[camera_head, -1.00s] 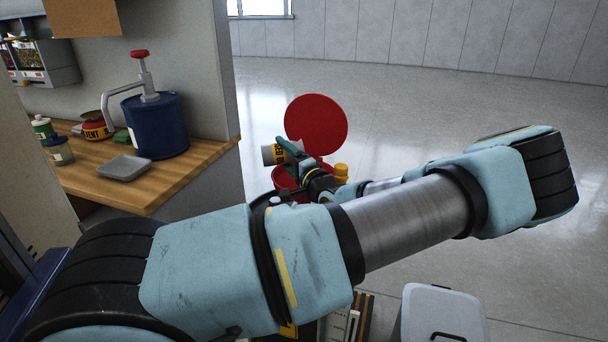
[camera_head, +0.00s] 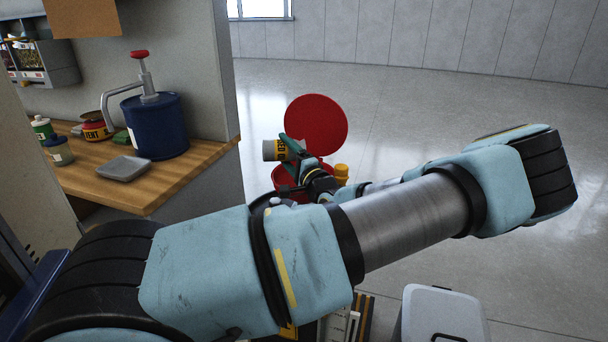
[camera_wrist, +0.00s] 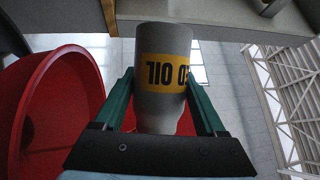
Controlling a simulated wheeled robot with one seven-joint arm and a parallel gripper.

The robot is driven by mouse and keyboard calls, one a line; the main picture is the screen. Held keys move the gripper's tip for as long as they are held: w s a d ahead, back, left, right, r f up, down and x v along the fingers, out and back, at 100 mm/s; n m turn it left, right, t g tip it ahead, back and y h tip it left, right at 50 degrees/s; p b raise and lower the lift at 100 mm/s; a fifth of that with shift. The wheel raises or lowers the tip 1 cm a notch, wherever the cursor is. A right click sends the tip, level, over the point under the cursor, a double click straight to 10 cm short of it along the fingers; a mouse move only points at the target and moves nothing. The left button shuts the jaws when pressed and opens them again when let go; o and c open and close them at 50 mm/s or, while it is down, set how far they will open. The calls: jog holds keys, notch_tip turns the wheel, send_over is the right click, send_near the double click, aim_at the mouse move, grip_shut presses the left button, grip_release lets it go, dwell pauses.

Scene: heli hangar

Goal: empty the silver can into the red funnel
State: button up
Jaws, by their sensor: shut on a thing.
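The silver can (camera_head: 272,151) has a yellow band with dark lettering. In the head view it lies nearly level on its side, above and slightly left of the red funnel's bowl (camera_head: 287,180). My gripper (camera_head: 288,149) has green fingers closed on the can. The wrist view shows the can (camera_wrist: 162,105) between both fingers, with "OIL" upside down on its band. A round red lid (camera_head: 316,122) stands upright behind the bowl. A big red round part (camera_wrist: 18,125) fills the left of the wrist view. The can's opening and contents cannot be seen. My arm hides part of the funnel.
A wooden bench (camera_head: 185,168) at left holds a blue pump drum (camera_head: 157,128), a grey tray (camera_head: 123,167) and several small containers. A yellow-capped item (camera_head: 341,172) is right of the bowl. A grey lidded bin (camera_head: 440,312) stands at front right. The floor beyond is open.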

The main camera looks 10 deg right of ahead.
aim_at(299, 142)
jog(key=shift+d+r+m+t, duration=0.15)
jog(key=shift+r+m+t, duration=0.05)
jog(key=shift+m, duration=0.4)
jog(key=shift+d+r+m+t, duration=0.1)
jog(key=shift+r+m+t, duration=0.1)
jog(key=shift+m, duration=0.4)
jog(key=shift+d+r+m+t+h+b, duration=0.2)
jog(key=shift+m+t+b, duration=0.05)
jog(key=shift+m, duration=0.35)
jog(key=shift+d+r+m+t+h+b, duration=0.15)
jog(key=shift+d+m+t+h+b, duration=0.1)
jog(key=shift+m, duration=0.35)
jog(key=shift+d+r+m+t+h+b, duration=0.2)
jog(key=shift+d+m+t+h, duration=0.3)
jog(key=shift+m, duration=0.8)
jog(key=shift+d+r+m+t+h+b, duration=0.3)
jog(key=shift+m+h, duration=0.3)
jog(key=shift+m, duration=0.7)
jog(key=shift+d+r+m+t+h+b, duration=0.15)
jog(key=shift+d+m+t+h, duration=0.3)
jog(key=shift+m, duration=0.85)
